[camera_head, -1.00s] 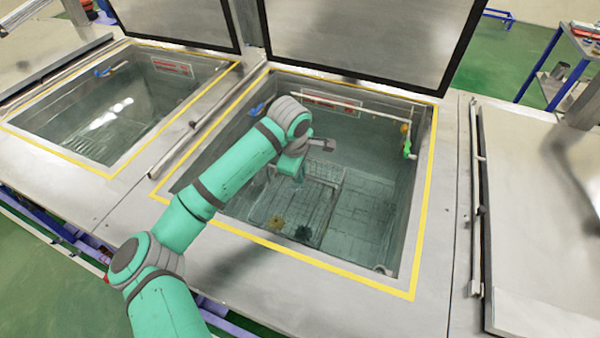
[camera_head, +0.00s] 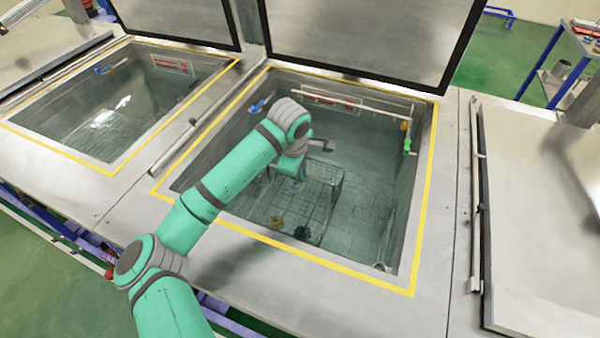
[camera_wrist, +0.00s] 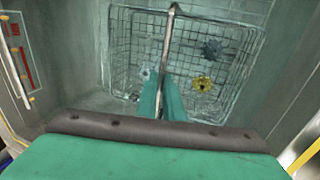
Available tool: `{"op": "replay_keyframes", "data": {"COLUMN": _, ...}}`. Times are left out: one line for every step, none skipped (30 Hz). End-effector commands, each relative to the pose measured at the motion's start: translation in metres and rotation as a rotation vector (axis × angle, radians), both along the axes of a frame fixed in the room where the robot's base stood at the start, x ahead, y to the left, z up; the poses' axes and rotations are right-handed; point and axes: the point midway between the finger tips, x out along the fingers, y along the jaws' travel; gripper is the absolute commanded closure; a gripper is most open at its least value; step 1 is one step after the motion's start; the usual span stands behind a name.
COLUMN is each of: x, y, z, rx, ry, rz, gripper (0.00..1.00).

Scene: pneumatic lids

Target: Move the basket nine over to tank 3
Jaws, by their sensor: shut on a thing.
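A wire basket (camera_head: 318,215) is inside the open middle tank (camera_head: 395,200), low down near its floor. In the wrist view the basket (camera_wrist: 228,60) shows as a mesh box with a thin metal handle bar (camera_wrist: 166,45) over it. My gripper (camera_wrist: 168,100) is shut on that handle bar, with the bar running between its two green fingers. In the head view my arm hides the gripper tips and part of the basket. A yellow part (camera_wrist: 202,82), a dark part (camera_wrist: 212,48) and a small pale part lie in the basket. I see no number on basket or tank.
A second open tank (camera_head: 95,120) lies to the left, with a lid raised behind it. The middle tank's raised lid (camera_head: 370,40) stands behind it. A closed lid (camera_head: 545,220) covers the right side. A rail (camera_head: 350,106) crosses the tank's back.

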Motion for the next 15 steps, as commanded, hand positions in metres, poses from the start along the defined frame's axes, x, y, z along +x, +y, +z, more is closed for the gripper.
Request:
{"op": "replay_keyframes", "data": {"x": -0.0032, "y": 0.0006, "z": -0.0077, "rx": 0.004, "ry": 0.017, "rz": 0.002, "gripper": 1.0}}
{"op": "replay_keyframes", "data": {"x": -0.0034, "y": 0.0007, "z": -0.0084, "rx": 0.005, "ry": 0.018, "rz": 0.002, "gripper": 1.0}}
{"op": "replay_keyframes", "data": {"x": -0.0036, "y": 0.0008, "z": -0.0092, "rx": 0.005, "ry": 0.018, "rz": 0.002, "gripper": 1.0}}
{"op": "replay_keyframes", "data": {"x": -0.0038, "y": 0.001, "z": -0.0098, "rx": 0.005, "ry": 0.018, "rz": 0.002, "gripper": 1.0}}
{"op": "replay_keyframes", "data": {"x": -0.0038, "y": 0.001, "z": -0.0103, "rx": 0.005, "ry": 0.019, "rz": 0.003, "gripper": 1.0}}
{"op": "replay_keyframes", "data": {"x": -0.004, "y": 0.0012, "z": -0.011, "rx": 0.006, "ry": 0.02, "rz": 0.003, "gripper": 1.0}}
{"op": "replay_keyframes", "data": {"x": -0.0042, "y": 0.0013, "z": -0.0115, "rx": 0.006, "ry": 0.02, "rz": 0.003, "gripper": 1.0}}
{"op": "replay_keyframes", "data": {"x": -0.0043, "y": 0.0013, "z": -0.0119, "rx": 0.006, "ry": 0.021, "rz": 0.003, "gripper": 1.0}}
{"op": "replay_keyframes", "data": {"x": -0.0044, "y": 0.0014, "z": -0.0125, "rx": 0.005, "ry": 0.022, "rz": 0.002, "gripper": 1.0}}
{"op": "replay_keyframes", "data": {"x": -0.0045, "y": 0.0014, "z": -0.0128, "rx": 0.005, "ry": 0.023, "rz": 0.002, "gripper": 1.0}}
{"op": "replay_keyframes", "data": {"x": -0.0047, "y": 0.0015, "z": -0.0131, "rx": 0.005, "ry": 0.023, "rz": 0.002, "gripper": 1.0}}
{"op": "replay_keyframes", "data": {"x": -0.0047, "y": 0.0016, "z": -0.0133, "rx": 0.005, "ry": 0.023, "rz": 0.002, "gripper": 1.0}}
{"op": "replay_keyframes", "data": {"x": -0.0048, "y": 0.0016, "z": -0.0133, "rx": 0.006, "ry": 0.024, "rz": 0.002, "gripper": 1.0}}
{"op": "replay_keyframes", "data": {"x": -0.0048, "y": 0.0017, "z": -0.0134, "rx": 0.006, "ry": 0.024, "rz": 0.003, "gripper": 1.0}}
{"op": "replay_keyframes", "data": {"x": -0.0049, "y": 0.0017, "z": -0.0133, "rx": 0.006, "ry": 0.024, "rz": 0.003, "gripper": 1.0}}
